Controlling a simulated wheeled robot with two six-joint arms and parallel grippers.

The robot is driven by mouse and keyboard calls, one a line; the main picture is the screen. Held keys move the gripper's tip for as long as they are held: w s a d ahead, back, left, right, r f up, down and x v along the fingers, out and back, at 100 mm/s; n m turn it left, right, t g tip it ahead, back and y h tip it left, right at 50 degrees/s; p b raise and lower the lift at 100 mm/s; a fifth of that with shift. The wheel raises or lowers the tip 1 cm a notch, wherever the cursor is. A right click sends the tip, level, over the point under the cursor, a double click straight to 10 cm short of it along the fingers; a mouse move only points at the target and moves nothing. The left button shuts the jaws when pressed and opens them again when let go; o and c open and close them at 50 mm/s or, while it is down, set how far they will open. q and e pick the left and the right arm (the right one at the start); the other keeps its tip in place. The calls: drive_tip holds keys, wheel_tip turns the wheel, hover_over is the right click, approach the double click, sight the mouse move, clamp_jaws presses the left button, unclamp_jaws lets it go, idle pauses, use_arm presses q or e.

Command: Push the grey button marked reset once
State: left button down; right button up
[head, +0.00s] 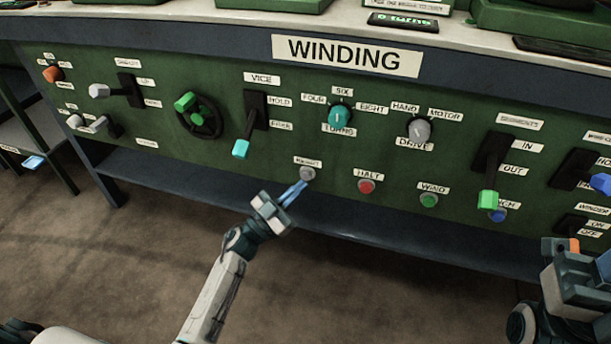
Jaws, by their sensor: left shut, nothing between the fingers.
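The grey button (307,173) sits on the green panel under a small label that seems to read RESET. My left gripper (295,191) is shut and empty, its blue fingertips at the lower left edge of the grey button. I cannot tell whether the tips touch it or whether it is pressed in. My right gripper (575,272) is at the lower right edge of the view, away from the button; its fingers are not clear.
To the right are a red HALT button (366,186) and a green WIND button (429,200). A teal-handled vice lever (241,148) hangs up and left. A green-tipped lever (488,199) and a blue button (497,215) are farther right. The floor in front is clear.

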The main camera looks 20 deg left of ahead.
use_arm(q)
drive_tip(key=s+p, duration=0.2)
drive_tip(key=s, duration=0.3)
drive_tip(key=shift+a+p, duration=0.1)
drive_tip(key=shift+p, duration=0.25)
idle(0.6)
